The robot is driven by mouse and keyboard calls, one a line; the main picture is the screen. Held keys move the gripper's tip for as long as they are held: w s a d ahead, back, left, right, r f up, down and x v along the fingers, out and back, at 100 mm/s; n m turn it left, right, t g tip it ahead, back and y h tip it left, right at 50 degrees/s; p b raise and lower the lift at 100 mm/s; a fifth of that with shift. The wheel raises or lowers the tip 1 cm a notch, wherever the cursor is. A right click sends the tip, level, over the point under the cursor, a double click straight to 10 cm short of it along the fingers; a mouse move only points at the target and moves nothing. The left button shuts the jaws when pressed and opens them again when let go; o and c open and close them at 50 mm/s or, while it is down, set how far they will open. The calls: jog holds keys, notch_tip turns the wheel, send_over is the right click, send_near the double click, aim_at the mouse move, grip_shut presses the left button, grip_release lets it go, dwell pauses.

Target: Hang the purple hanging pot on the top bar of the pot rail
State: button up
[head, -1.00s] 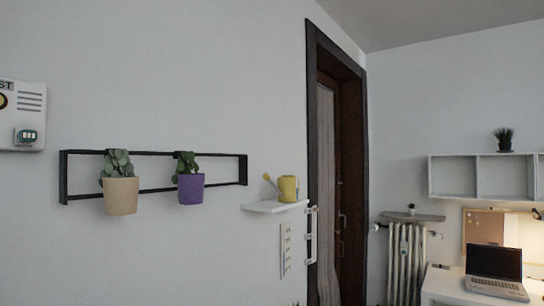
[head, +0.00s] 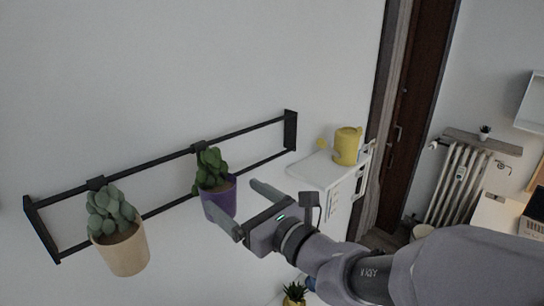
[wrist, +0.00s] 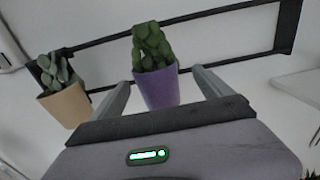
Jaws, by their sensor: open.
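The purple pot (head: 220,203) with a green plant hangs on the black pot rail (head: 250,128); its hook is over the top bar. In the wrist view the purple pot (wrist: 159,88) shows ahead, between the two fingers in the picture. My gripper (head: 246,208) is open, with its fingers pointing toward the pot, one finger tip on either side of it in the head view. I cannot tell whether either finger touches it. The gripper also shows in the wrist view (wrist: 163,90). The pot looks upright.
A beige pot (head: 122,251) with a succulent hangs on the rail to the left. A white shelf (head: 318,172) with a yellow watering can (head: 346,146) is to the right of the rail. A small spiky plant (head: 294,292) is below my arm.

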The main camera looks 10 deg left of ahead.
aim_at(209, 180)
jog(key=shift+w+a+r, duration=0.1)
jog(key=shift+a, duration=0.35)
jog(key=p+x, duration=0.1)
jog(key=x, duration=0.4)
jog(key=shift+w+a+f+p, duration=0.15)
jog(key=shift+a+f+p, duration=0.05)
jog(key=shift+a+p, duration=0.2)
jog(key=shift+d+r, duration=0.1)
jog(key=shift+c, duration=1.1)
jog(key=c, duration=1.7)
notch_tip(209, 180, up, 18)
jog(key=shift+r+p, duration=0.1)
jog(key=shift+p, duration=0.85)
jog(key=shift+c, duration=0.2)
